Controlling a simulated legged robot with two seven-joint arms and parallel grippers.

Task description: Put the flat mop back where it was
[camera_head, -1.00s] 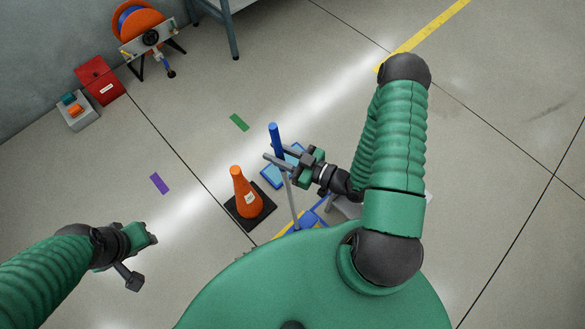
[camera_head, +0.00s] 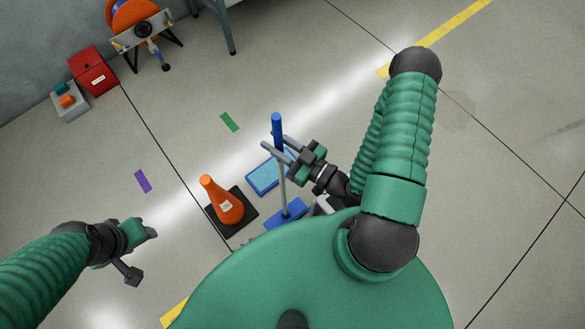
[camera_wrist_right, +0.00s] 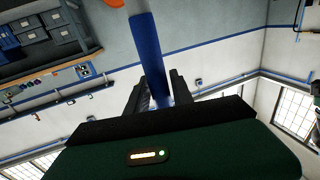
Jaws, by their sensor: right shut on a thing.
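The flat mop has a blue grip (camera_head: 277,127), a thin grey shaft (camera_head: 283,188) and a flat blue head (camera_head: 287,214). In the right wrist view the blue grip (camera_wrist_right: 146,45) rises between my two dark fingers (camera_wrist_right: 157,93). My left gripper (camera_head: 140,252) is low at the left, away from the mop; its finger gap is not clear.
An orange cone (camera_head: 226,205) on a black base stands left of the mop head. A light-blue rectangular item (camera_head: 263,177) lies behind the shaft. Green (camera_head: 229,122) and purple (camera_head: 143,181) strips mark open floor. A red box (camera_head: 93,70) and cable reel (camera_head: 137,20) stand at upper left.

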